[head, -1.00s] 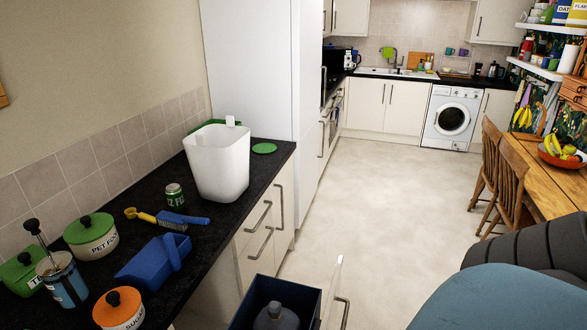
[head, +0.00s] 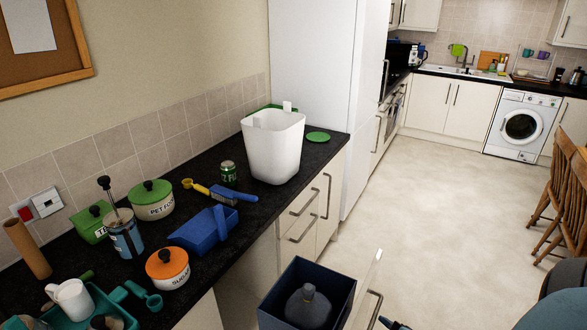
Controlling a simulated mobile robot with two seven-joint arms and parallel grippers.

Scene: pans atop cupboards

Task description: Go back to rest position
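Neither of my grippers can be made out in the head view. A small dark shape with a blue edge (head: 392,323) pokes in at the bottom edge; I cannot tell what it is. An open drawer (head: 362,295) stands out from the cupboards below the dark worktop (head: 235,232). A dark blue open box (head: 277,308) with a grey rounded bottle (head: 308,306) in it is at that drawer.
The worktop carries a white bin (head: 274,148), a green can (head: 228,172), a blue dustpan (head: 200,232), an orange-lidded sugar pot (head: 168,270) and a cafetière (head: 125,238). Open floor (head: 440,215) lies right of the drawer. Wooden chairs (head: 560,190) stand at the right.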

